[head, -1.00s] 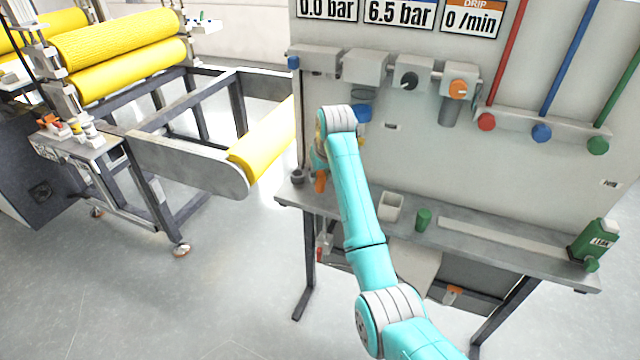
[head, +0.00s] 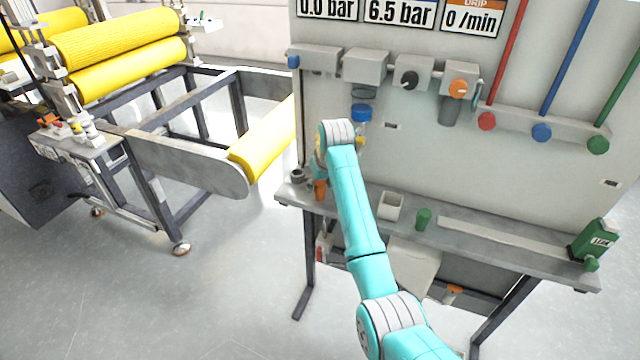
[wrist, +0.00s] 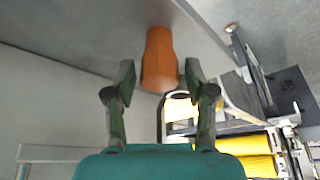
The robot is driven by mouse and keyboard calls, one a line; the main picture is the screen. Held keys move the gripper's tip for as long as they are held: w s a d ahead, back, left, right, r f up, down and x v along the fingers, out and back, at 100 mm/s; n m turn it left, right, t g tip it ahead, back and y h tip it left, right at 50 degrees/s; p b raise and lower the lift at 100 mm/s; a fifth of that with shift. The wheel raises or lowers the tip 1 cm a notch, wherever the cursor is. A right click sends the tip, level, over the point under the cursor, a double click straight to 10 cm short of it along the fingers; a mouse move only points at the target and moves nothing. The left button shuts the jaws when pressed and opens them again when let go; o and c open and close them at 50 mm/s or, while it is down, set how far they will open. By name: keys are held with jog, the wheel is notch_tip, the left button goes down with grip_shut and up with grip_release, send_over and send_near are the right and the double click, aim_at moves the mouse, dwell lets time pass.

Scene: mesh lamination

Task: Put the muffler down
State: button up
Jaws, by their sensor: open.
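The muffler, seemingly the orange-brown ribbed piece (wrist: 159,60), stands on the shelf in the wrist view, where the picture is upside down. My gripper (wrist: 160,76) is open, with one dark finger on each side of it. A gap shows at the left finger; the right fingertip is very close, and I cannot tell whether it touches. In the head view the orange piece (head: 320,190) is at the left end of the grey shelf (head: 500,246), just below my wrist, which hides most of the gripper.
A small dark cup (head: 297,175) stands left of the orange piece. The upright panel (head: 480,160) rises behind. A yellow-roller machine (head: 120,60) stands left.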

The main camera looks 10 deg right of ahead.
jog(key=shift+r, duration=0.15)
jog(key=v, duration=1.2)
jog(key=shift+d, duration=0.1)
